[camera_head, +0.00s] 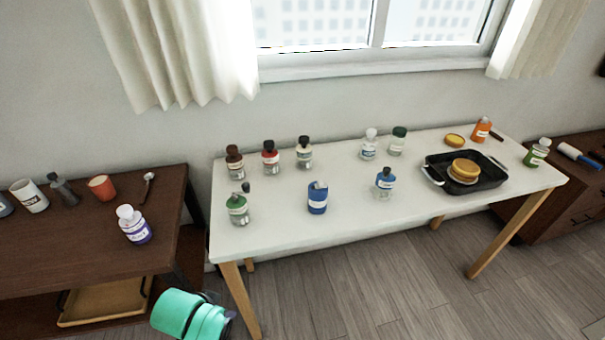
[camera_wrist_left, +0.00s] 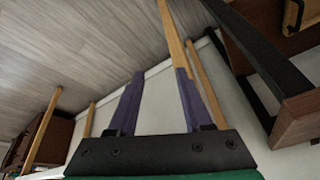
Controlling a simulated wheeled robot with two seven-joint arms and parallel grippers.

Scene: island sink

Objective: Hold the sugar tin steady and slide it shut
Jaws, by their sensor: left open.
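A blue tin (camera_head: 318,198) with a white label band stands upright near the front middle of the white table in the head view. Its top shows a light grey part; I cannot read the label or tell how far the lid is open. No container can be confirmed as the sugar tin by its label. My left gripper (camera_wrist_left: 160,74) shows its two purple fingers apart and empty in the left wrist view, with floor and table legs beyond. In the head view only my teal left arm shows at the bottom, left of the white table and apart from the tin. My right gripper is not in view.
The white table (camera_head: 280,235) bears several bottles and a black roasting pan (camera_head: 490,178) at the right. A dark table (camera_head: 80,250) stands left. The white table's front edge is clear.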

